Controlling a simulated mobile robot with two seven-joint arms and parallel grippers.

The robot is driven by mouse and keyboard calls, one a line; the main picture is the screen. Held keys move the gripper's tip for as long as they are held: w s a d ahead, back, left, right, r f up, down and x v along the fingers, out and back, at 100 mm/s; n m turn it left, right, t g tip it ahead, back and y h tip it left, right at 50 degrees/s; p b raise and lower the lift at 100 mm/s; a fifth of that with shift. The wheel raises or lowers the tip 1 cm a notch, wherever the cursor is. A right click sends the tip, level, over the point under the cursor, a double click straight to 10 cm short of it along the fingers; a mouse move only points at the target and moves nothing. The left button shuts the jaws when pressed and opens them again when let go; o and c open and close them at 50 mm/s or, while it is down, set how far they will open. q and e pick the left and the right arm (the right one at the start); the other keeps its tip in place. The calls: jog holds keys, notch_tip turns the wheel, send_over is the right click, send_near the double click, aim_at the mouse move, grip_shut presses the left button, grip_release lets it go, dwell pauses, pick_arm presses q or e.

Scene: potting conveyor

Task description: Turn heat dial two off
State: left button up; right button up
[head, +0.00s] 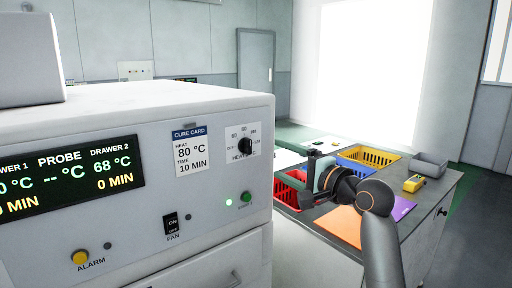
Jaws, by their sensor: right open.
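A black heat dial (245,146) sits on the light front panel of the oven-like unit (215,210), near its right edge. Scale marks with an OFF label ring it; its full label and exact pointer direction are too small to read. A green light (229,201) shows below it. The display (70,176) reads 68 °C and 0 MIN under DRAWER 2. My right gripper (310,168) is open and empty, to the right of the panel and apart from the dial, in front of the worktable. My left gripper is out of view.
A cure card (190,150) reading 80 °C and 10 MIN is on the panel, with a fan switch (171,224) and a yellow alarm button (80,257) below. The worktable (425,215) holds a yellow crate (369,157), a grey bin (429,164) and coloured sheets.

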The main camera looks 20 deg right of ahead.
aim_at(250, 148)
jog(key=p+x, duration=0.1)
jog(key=x, duration=1)
jog(key=shift+w+a+p, duration=0.2)
jog(key=shift+w+p, duration=0.1)
jog(key=shift+w, duration=0.05)
jog(key=shift+f, duration=0.1)
grip_shut()
